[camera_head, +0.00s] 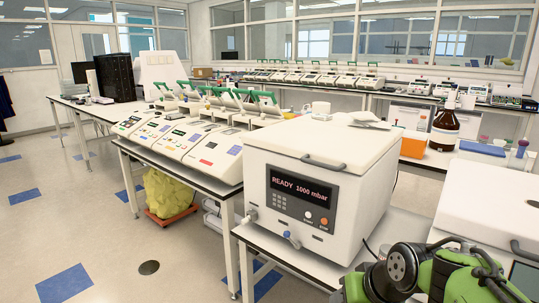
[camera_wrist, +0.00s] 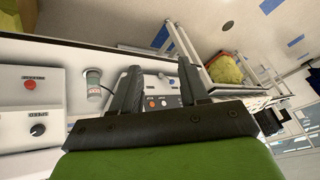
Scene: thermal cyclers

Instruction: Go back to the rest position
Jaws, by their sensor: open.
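My gripper (camera_wrist: 160,82) shows in the wrist view with its two dark fingers spread apart and nothing between them. Behind the fingers is a white device front (camera_wrist: 165,103) with small buttons, one of them red. In the head view, my green and black arm is at the lower right, in front of the benches. My fingertips cannot be made out there. Several thermal cyclers (camera_head: 185,142) with green handles stand in a row on the middle bench.
A large white box (camera_head: 325,165) reading "READY 1000 mbar" stands close to my arm. A white lidded device (camera_head: 490,205) is at the right. A brown bottle (camera_head: 444,126) and an orange box (camera_head: 414,145) stand behind. A yellow bag (camera_head: 170,192) sits under the bench. Floor at left is open.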

